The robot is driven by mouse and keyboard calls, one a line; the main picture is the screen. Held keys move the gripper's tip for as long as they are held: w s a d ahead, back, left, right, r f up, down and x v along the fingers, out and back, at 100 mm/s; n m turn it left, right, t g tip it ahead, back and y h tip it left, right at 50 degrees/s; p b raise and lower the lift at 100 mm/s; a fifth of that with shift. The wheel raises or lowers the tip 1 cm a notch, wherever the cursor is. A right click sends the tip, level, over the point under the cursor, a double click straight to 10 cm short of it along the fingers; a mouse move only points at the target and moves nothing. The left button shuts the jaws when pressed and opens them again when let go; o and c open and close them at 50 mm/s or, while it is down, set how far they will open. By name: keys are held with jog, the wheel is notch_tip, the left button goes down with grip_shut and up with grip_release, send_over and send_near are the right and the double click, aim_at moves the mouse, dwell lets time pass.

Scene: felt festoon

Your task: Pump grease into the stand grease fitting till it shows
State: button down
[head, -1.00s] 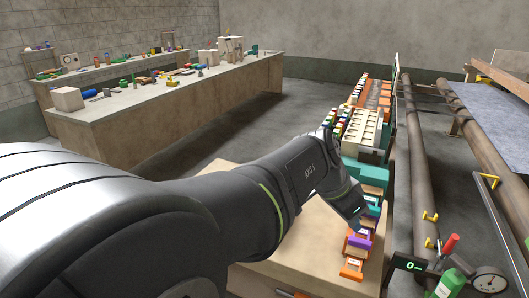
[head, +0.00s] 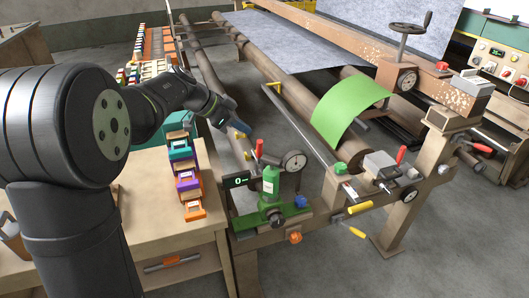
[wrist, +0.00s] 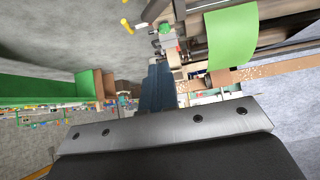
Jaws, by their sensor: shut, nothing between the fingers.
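My gripper (head: 240,129) hangs in the air left of the machine frame in the head view, above and behind the green stand (head: 266,220). In the wrist view the gripper's dark fingers (wrist: 158,88) are together and empty. The stand carries a green bottle with a white label (head: 270,184), a round dial gauge (head: 294,161), a red-tipped lever (head: 259,149) and a blue knob (head: 300,201). An orange knob (head: 295,237) sits on the rail below. I cannot tell which part is the grease fitting, and no grease shows.
A wooden bench (head: 150,232) with a stack of coloured boxes (head: 187,183) stands left of the stand. A display reading zero (head: 236,180) is beside the bottle. Rollers with a green sheet (head: 345,107) lie to the right. Yellow handles (head: 360,207) stick out in front.

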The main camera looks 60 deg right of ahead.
jog(key=shift+f, duration=0.1)
send_over(275, 158)
jog(key=w+a, duration=0.2)
notch_tip(275, 158, down, 8)
jog(key=shift+r, duration=0.25)
notch_tip(275, 158, down, 2)
jog(key=shift+f, duration=0.7)
